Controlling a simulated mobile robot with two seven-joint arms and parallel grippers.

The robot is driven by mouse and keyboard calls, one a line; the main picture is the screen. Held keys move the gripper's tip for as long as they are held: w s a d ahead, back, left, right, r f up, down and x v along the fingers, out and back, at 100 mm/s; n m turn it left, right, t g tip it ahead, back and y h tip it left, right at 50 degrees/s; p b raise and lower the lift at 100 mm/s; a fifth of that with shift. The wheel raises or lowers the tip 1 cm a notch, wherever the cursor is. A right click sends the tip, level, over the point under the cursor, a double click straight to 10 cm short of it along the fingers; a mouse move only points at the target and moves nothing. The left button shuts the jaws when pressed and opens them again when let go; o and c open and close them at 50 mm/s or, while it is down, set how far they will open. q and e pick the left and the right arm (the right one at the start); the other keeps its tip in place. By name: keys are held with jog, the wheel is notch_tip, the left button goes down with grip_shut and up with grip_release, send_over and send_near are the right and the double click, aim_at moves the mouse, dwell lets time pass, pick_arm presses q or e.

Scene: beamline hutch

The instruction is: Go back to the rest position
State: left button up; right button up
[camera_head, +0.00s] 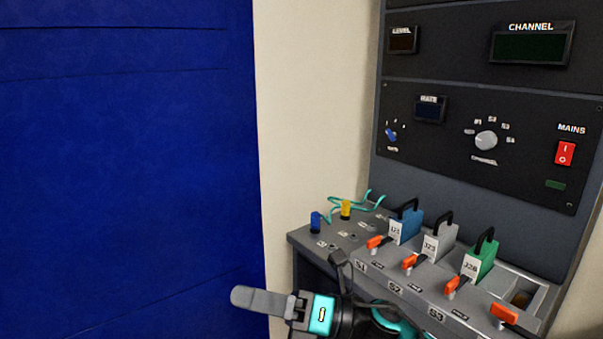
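My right gripper (242,297) shows at the bottom centre, in front of the console's left end, with its grey finger end pointing left. I see it from the side as one grey shape, so I cannot tell whether it is open or shut. I see nothing held at its tip. Its teal and black wrist runs right along the bottom edge, below the console's front. My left gripper is not in view.
The console desk (296,238) carries blue (315,222) and yellow (345,209) plugs with teal cables. Blue (412,223), grey (443,239) and green (483,260) handled blocks stand behind orange levers. A dark panel (450,130) rises behind. A blue surface (125,170) fills the left.

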jog(key=w+d+f+m+t+h, duration=0.1)
jog(key=d+f+m+t+h, duration=0.6)
jog(key=m, duration=0.7)
jog(key=d+f+m+t+h, duration=0.3)
jog(key=d+f+m+t, duration=0.2)
jog(key=m+t, duration=0.65)
jog(key=s+d+f+m+g+h, duration=0.8)
jog(key=s+d+f+m, duration=0.4)
jog(key=s+f+m, duration=0.2)
notch_tip(320, 180, down, 3)
jog(key=shift+s+d+f+m+g+h+p, duration=0.1)
jog(key=shift+s+d+m+g+h+p, duration=0.3)
jog(key=shift+m, duration=0.75)
